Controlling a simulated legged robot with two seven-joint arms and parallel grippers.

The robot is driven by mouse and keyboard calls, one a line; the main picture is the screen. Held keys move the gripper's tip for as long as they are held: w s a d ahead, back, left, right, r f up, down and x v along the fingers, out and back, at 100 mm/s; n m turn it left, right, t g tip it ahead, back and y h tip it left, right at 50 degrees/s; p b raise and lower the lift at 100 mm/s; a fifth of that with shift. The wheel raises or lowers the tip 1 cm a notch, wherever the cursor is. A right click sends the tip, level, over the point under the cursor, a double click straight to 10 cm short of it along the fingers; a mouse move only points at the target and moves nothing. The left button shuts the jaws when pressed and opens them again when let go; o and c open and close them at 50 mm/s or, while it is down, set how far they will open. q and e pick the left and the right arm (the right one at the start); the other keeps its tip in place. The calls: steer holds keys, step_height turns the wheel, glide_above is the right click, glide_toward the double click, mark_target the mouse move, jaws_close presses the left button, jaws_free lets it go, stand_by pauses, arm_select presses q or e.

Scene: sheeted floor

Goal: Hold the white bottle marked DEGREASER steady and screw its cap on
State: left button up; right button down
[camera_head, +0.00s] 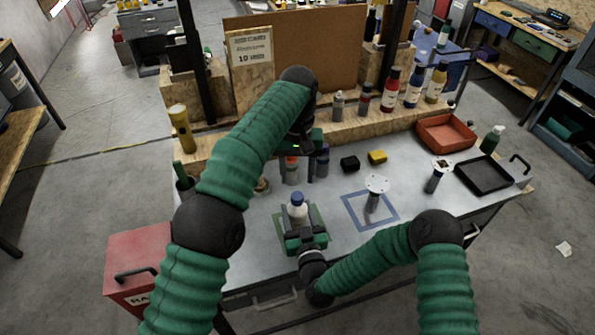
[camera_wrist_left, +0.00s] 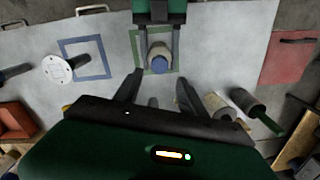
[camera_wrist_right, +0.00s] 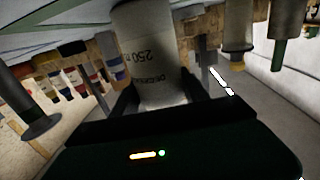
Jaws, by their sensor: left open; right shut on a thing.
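The white bottle (camera_head: 298,213) stands upright on the table in the head view, with a blue cap (camera_head: 297,198) on its top. I cannot tell how tight the cap sits. My right gripper (camera_head: 304,238) is shut on the bottle's body from the near side. In the right wrist view the bottle (camera_wrist_right: 150,55) fills the space between the fingers, its printed label upside down. My left gripper (camera_wrist_left: 158,88) is open and empty, its fingers apart from the cap. In the left wrist view the blue cap (camera_wrist_left: 159,65) shows just beyond its fingertips.
A green square outline (camera_head: 318,217) lies under the bottle. To its right a round-topped post (camera_head: 376,185) stands in a blue square outline (camera_head: 350,208). Behind are small bottles (camera_head: 292,170), a black block (camera_head: 349,163) and a yellow block (camera_head: 377,157). A red bin (camera_head: 445,133) stands farther right.

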mark_target(297, 195)
arm_select(q)
steer(key=n, duration=0.3)
steer(key=shift+d+r+n, duration=0.1)
steer(key=shift+r+n, duration=0.15)
steer(key=shift+n, duration=0.05)
steer(key=shift+f, duration=0.1)
step_height(297, 195, down, 8)
steer(key=shift+r, duration=0.1)
jaws_close()
steer(key=m, duration=0.4)
steer(key=shift+m, duration=0.3)
steer(key=m, duration=0.3)
steer(key=shift+m, duration=0.4)
steer(key=shift+o, duration=0.7)
jaws_free()
